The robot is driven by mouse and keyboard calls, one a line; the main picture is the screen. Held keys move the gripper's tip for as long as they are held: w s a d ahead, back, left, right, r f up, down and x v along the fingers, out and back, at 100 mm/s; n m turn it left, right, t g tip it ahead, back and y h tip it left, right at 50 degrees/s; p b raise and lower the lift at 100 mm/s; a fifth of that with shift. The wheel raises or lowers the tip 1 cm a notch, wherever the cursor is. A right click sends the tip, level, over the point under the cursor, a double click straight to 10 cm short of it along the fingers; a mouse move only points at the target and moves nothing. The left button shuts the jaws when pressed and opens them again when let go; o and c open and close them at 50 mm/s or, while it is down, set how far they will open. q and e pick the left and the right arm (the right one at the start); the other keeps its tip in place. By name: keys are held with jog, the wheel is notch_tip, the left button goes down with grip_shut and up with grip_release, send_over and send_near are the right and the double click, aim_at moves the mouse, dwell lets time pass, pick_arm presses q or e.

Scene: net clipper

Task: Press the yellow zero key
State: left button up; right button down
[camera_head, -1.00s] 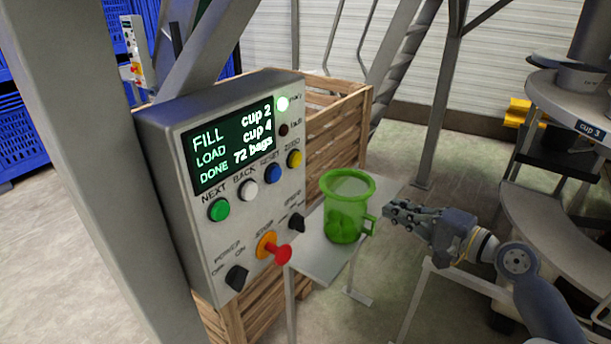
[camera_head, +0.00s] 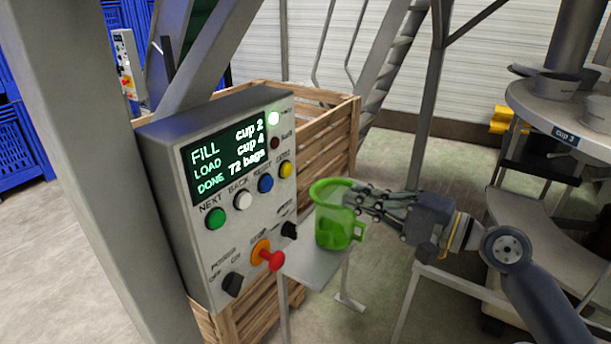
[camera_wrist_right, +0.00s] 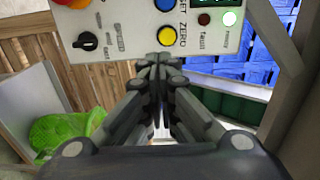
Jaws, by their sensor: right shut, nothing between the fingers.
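The yellow zero key (camera_head: 286,169) is the rightmost of the row of round keys on the grey control box (camera_head: 165,165). It also shows in the right wrist view (camera_wrist_right: 167,36), just beyond my fingertips. My right gripper (camera_head: 352,196) is shut and empty. In the head view it is to the right of the key, apart from it, and overlaps the rim of the green jug. In the right wrist view its fingertips (camera_wrist_right: 160,62) point at the box just below the key; I cannot tell the exact gap. My left gripper is not in view.
The green jug (camera_head: 331,225) stands on a small grey shelf (camera_head: 312,268) below and right of the box. A blue key (camera_head: 265,183), a red stop knob (camera_head: 273,261) and black switches are close by. A wooden crate (camera_head: 325,140) stands behind.

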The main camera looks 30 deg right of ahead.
aim_at(287, 170)
jog(key=p+x, duration=0.5)
jog(key=x, duration=0.7)
jog(key=shift+d, duration=0.1)
